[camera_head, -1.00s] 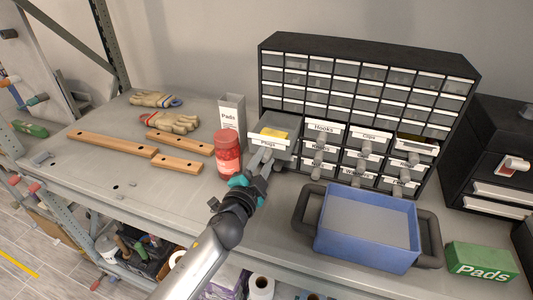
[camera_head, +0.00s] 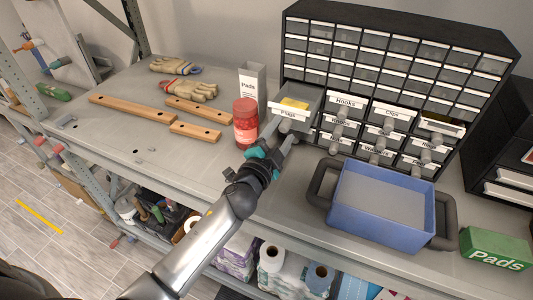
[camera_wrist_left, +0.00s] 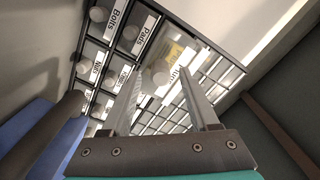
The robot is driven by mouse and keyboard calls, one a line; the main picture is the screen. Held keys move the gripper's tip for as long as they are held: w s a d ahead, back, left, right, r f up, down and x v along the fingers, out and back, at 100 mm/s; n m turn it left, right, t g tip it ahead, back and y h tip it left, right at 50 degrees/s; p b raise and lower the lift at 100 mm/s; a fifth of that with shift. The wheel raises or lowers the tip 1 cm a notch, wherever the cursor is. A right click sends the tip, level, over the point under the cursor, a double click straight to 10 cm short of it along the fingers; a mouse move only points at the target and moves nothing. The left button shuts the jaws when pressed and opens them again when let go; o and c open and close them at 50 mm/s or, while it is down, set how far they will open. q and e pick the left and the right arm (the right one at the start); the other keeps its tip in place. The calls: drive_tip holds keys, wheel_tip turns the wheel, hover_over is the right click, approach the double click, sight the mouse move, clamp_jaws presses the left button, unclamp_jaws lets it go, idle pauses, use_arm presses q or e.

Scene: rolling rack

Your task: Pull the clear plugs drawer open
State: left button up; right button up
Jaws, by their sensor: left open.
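The clear plugs drawer (camera_head: 301,98) stands pulled out at the left of the labelled row of the black cabinet, with yellow pieces inside. Its white label (camera_head: 287,113) reads Plugs. It also shows in the left wrist view with its yellow contents (camera_wrist_left: 175,52). My left gripper (camera_head: 287,135) is open just in front of and below the drawer front. In the left wrist view the two fingers (camera_wrist_left: 160,78) are spread apart, with a round grey knob seen between their tips. I cannot tell whether they touch it. My right gripper is not in view.
A blue bin (camera_head: 380,228) with dark handles sits to the right. A green Pads box (camera_head: 497,249) is at far right. Gloves and wooden bars lie left.

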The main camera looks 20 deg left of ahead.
use_arm(q)
drive_tip(key=s+b, duration=0.2)
drive_tip(key=s, duration=1.2)
drive_tip(key=shift+s+a, duration=0.15)
drive_tip(key=shift+a, duration=0.15)
